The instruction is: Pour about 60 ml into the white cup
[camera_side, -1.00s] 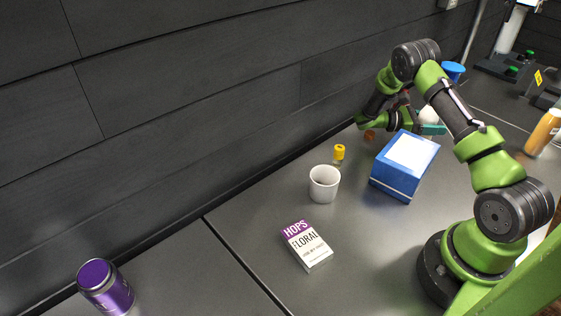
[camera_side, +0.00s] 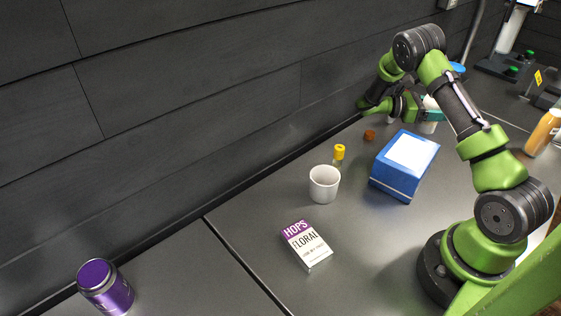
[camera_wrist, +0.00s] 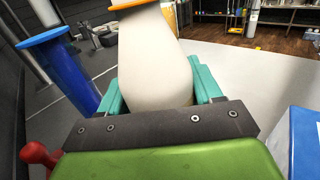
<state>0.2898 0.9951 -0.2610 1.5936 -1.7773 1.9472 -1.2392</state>
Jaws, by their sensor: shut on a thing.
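The white cup (camera_side: 324,190) stands upright on the dark grey bench in the side view, left of the blue box. Its contents cannot be made out. My gripper (camera_side: 432,114) is at the back of the bench, beyond the blue box and well away from the cup. In the wrist view its teal fingers are shut on a cream bottle (camera_wrist: 152,60) with an orange rim. In the side view only pale parts of this bottle (camera_side: 428,127) show around the fingers. Whether it touches the bench cannot be told.
The blue box (camera_side: 393,180) stands between cup and gripper. A yellow-capped vial (camera_side: 339,153) is behind the cup, a hops box (camera_side: 307,246) in front. A small brown thing (camera_side: 369,134) lies behind. A blue cylinder (camera_wrist: 62,70) stands close left of the bottle in the wrist view.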

